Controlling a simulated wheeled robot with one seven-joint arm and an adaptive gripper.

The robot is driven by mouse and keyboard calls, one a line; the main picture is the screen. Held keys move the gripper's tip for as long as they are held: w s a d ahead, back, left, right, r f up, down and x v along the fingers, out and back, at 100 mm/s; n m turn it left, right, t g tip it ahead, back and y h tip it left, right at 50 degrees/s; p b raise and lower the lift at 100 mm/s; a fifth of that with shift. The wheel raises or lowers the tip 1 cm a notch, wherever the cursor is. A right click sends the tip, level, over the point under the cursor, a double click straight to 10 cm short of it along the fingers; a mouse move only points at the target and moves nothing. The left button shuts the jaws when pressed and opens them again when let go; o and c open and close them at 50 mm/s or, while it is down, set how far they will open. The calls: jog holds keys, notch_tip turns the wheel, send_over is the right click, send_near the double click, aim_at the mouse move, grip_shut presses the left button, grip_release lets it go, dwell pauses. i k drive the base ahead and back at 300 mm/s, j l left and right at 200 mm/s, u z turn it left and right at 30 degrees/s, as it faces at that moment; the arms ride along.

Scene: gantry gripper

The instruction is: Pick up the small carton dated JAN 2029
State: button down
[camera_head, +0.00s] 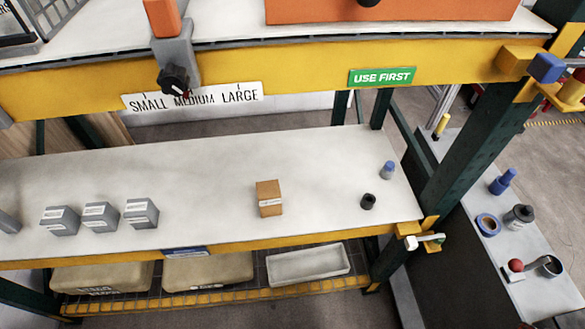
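Several small grey cartons stand in a row on the white middle shelf (200,190), toward the left. Three show clearly: the left one (60,220), the middle one (100,216) and the right one (141,213). Part of another grey item (8,222) shows at the left edge. A small brown carton (269,198) with a white label stands alone near the middle of the shelf. The labels are too small to read, so I cannot tell which carton bears JAN 2029. My gripper is not in view.
A yellow beam with a green USE FIRST sign (382,77), a SMALL MEDIUM LARGE sign (192,97) and a black knob (174,79) overhangs the shelf. A black cylinder (368,202) and blue-capped bottle (387,170) stand right. A dark green post (465,150) bounds the right side.

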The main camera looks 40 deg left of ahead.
aim_at(269, 193)
jog(key=u, duration=2.15)
jog(key=z, duration=0.75)
jog(key=j+z, duration=0.45)
jog(key=k+j+z, duration=0.2)
jog(key=z, duration=0.25)
jog(key=k+j+z, duration=0.2)
jog(key=j+z, duration=0.25)
jog(key=k+j, duration=0.3)
